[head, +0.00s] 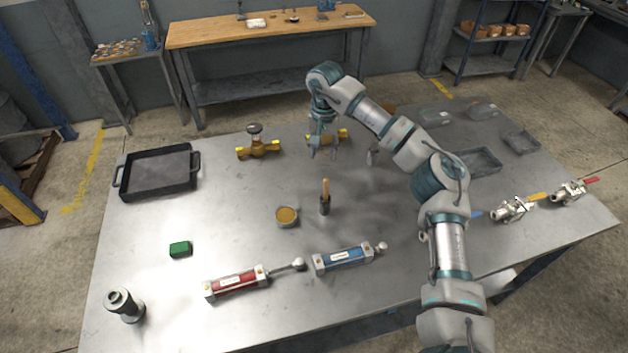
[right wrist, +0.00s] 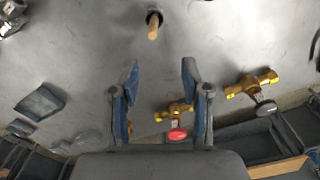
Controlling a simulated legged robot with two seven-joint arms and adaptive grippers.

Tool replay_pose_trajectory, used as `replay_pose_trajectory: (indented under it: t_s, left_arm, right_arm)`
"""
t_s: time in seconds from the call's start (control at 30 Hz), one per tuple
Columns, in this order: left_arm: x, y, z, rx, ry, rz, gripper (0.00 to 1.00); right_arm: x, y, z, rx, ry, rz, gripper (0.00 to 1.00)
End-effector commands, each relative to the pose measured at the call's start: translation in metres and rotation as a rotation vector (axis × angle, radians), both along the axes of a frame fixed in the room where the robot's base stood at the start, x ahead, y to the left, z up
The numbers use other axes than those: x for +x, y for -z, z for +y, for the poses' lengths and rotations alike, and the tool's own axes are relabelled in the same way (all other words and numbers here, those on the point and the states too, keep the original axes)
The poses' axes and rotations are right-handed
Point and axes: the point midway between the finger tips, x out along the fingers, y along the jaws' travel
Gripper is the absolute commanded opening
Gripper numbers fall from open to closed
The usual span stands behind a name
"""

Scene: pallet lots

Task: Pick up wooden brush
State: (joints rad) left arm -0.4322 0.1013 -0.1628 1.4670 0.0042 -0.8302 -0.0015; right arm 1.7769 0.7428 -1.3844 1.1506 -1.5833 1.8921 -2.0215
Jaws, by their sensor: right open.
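The wooden brush (head: 325,192) stands upright on the metal table near its middle, its light wooden handle up and its dark end down. In the right wrist view the brush (right wrist: 153,27) shows at the top, beyond the fingertips. My right gripper (head: 322,152) is above the table, farther back than the brush and apart from it. Its two fingers (right wrist: 160,70) are spread in the right wrist view, with nothing between them. My left gripper is not in view.
Blue (head: 343,257) and red (head: 236,281) cylinders lie in front. Brass valves (head: 258,148) (right wrist: 177,113) are at the back. A black tray (head: 157,194), green block (head: 180,249) and grey fitting (head: 124,305) stand left.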

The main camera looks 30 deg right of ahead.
Motion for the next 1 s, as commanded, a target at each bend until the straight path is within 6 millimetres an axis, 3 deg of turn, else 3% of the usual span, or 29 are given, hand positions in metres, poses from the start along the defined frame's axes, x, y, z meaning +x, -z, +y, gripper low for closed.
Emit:
replay_pose_trajectory:
  t_s: [0.17, 0.5, 0.83, 1.0]
  left_arm:
    - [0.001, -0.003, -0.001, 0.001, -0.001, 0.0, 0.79]
    - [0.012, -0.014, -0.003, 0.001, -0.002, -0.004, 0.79]
    - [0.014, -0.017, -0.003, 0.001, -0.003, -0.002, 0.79]
    - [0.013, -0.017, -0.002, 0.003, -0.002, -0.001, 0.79]
  right_arm:
    - [-0.002, 0.019, -0.003, 0.001, 0.001, 0.001, 0.47]
    - [0.001, 0.1, -0.003, 0.002, 0.001, 0.004, 0.47]
    - [-0.002, 0.131, -0.003, 0.001, 0.002, 0.002, 0.47]
    - [-0.005, 0.159, -0.008, 0.001, 0.0, 0.003, 0.47]
